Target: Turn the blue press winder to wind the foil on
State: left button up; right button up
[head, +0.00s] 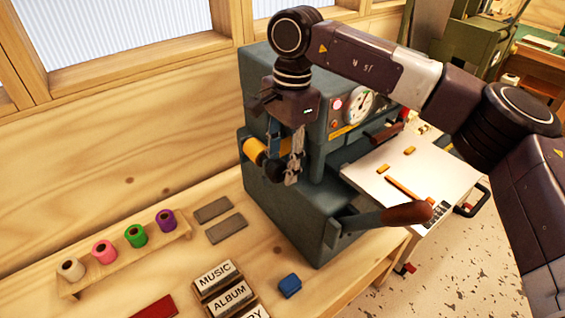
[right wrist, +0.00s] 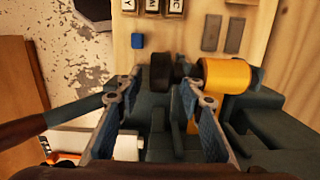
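The blue-grey press (head: 290,215) stands on the wooden bench. A yellow foil roll (head: 254,150) is mounted on its left side; it also shows in the right wrist view (right wrist: 226,75). A black round knob, which looks like the winder (right wrist: 168,72), sits beside the roll, partly hidden behind my fingers in the head view. My right gripper (head: 284,168) points down at the knob. In the right wrist view its two fingers (right wrist: 164,88) are spread apart, with the knob beyond and between the tips; I cannot tell whether either finger touches it. My left gripper is not in view.
A rack (head: 122,258) holds several coloured rolls at the left. Grey bars (head: 226,229), a blue block (head: 290,285) and lettered blocks (head: 218,283) lie on the bench. The press lever (head: 400,215) sticks out right.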

jog(key=shift+r, duration=0.25)
notch_tip(320, 180, up, 11)
jog(key=d, duration=0.1)
jog(key=shift+w+r, duration=0.2)
jog(key=shift+w, duration=0.2)
